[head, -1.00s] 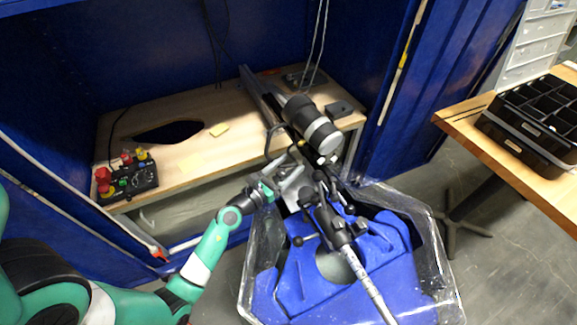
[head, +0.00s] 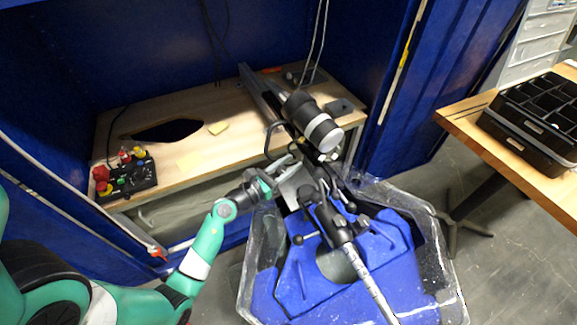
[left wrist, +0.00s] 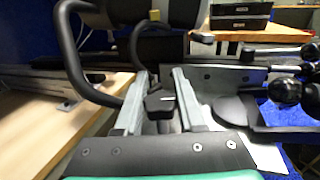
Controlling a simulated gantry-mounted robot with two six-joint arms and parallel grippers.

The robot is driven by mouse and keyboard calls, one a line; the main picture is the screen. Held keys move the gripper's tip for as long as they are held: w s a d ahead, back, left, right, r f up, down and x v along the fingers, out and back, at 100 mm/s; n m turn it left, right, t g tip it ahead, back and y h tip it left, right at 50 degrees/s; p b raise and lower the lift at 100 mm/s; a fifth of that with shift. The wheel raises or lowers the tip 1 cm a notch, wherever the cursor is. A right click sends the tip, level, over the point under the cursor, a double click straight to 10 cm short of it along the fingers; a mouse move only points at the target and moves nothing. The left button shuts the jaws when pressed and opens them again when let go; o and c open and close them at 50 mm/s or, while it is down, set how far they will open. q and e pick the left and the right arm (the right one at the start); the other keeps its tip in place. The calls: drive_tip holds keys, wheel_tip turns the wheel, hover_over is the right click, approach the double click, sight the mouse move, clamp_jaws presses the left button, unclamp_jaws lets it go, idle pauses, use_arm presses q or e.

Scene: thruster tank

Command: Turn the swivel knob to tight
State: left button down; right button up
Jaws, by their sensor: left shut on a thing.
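The thruster (head: 310,122), a black cylinder with a pale band, sits on a metal rail at the right end of the wooden bench. A dark swivel mount (head: 322,205) with several ball-ended levers stands below it, over the blue-lined tank. My left gripper (head: 284,172) reaches the left side of the mount. In the left wrist view its two grey fingers (left wrist: 157,88) flank a small black knob (left wrist: 160,103) and are shut on it. The knob's contact faces are partly hidden by the fingers. My right gripper is in neither view.
A clear-walled tank (head: 447,262) with blue lining (head: 385,262) stands below the mount. A control box (head: 127,176) with red and yellow buttons is on the bench (head: 190,150). A black curved handle (left wrist: 72,58) is close left of my fingers. Black balls (left wrist: 285,90) are at right.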

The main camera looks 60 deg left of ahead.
use_arm(q)
drive_tip(key=m+h, duration=0.1)
drive_tip(key=h+b, duration=0.1)
drive_tip(key=shift+d+f+m+t+h, duration=0.1)
drive_tip(key=shift+f+m+t+h, duration=0.1)
drive_tip(key=shift+m+t+h, duration=0.15)
drive_tip(key=shift+d+r+m+h, duration=0.1)
drive_tip(key=shift+d+m+h, duration=0.1)
drive_tip(key=shift+m+h, duration=0.45)
drive_tip(key=shift+d+r+m+h, duration=0.15)
drive_tip(key=shift+m+h, duration=0.15)
drive_tip(key=shift+h, duration=0.5)
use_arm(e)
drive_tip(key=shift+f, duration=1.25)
use_arm(q)
drive_tip(key=shift+f, duration=0.1)
drive_tip(key=c, duration=0.5)
unclamp_jaws()
drive_tip(key=shift+s, duration=0.4)
drive_tip(key=s+p, duration=0.2)
drive_tip(key=s, duration=0.8)
drive_tip(key=shift+s, duration=0.35)
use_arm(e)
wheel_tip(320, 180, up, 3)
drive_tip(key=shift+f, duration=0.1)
